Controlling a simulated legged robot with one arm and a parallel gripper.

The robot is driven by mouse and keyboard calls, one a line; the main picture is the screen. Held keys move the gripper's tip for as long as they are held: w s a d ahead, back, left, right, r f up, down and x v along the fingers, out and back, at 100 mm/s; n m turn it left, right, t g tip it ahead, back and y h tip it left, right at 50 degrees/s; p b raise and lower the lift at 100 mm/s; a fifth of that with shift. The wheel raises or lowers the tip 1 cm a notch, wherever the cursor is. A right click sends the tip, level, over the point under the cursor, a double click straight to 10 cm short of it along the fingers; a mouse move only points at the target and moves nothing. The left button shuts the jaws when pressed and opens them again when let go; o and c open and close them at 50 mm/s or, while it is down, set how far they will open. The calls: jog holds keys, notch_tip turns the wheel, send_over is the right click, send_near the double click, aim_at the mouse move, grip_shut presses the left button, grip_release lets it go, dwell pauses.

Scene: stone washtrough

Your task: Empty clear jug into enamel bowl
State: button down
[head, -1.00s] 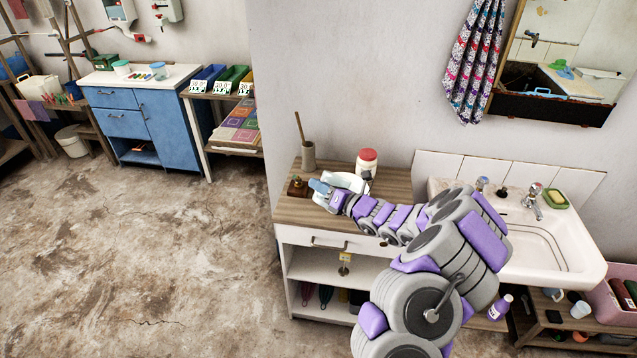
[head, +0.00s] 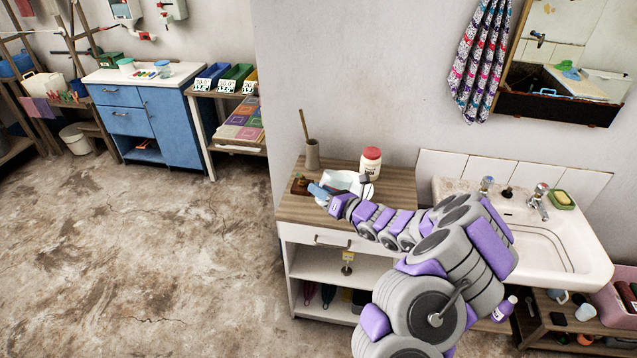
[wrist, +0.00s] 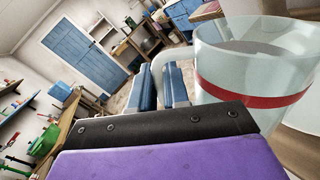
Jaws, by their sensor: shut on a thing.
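My gripper (head: 318,192) is over the wooden top left of the sink. In the wrist view its two blue fingers (wrist: 160,88) are shut on the handle of the clear jug (wrist: 225,68), which has a red band. The jug stands out to the right of the fingers. The room leans in this view while the jug looks near upright, so the jug seems tilted. I cannot tell how much liquid it holds. In the head view a white rounded shape (head: 343,179), probably the enamel bowl, shows just behind my gripper. My wrist hides part of it, and I cannot separate the jug from it there.
A white jar with a red lid (head: 370,161) stands close behind, on the wooden top (head: 398,178). A grey pot with a stick (head: 312,155) stands at the back left. The white sink (head: 540,245) is to the right.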

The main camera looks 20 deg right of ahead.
jog(key=p, duration=0.2)
jog(key=shift+s+r+p, duration=0.1)
jog(key=shift+r+p, duration=0.1)
jog(key=shift+p, duration=0.1)
jog(key=shift+f, duration=0.2)
jog(key=f+n+b, duration=0.1)
jog(key=b, duration=0.1)
jog(key=f+n+b, duration=0.1)
jog(key=b, duration=0.2)
jog(key=shift+s+a, duration=0.2)
jog(key=shift+a, duration=0.2)
notch_tip(320, 180, down, 3)
jog(key=n+b, duration=0.3)
jog(key=b, duration=0.1)
jog(key=shift+s+a+n, duration=0.1)
jog(key=shift+a+n, duration=0.05)
jog(key=shift+n, duration=0.15)
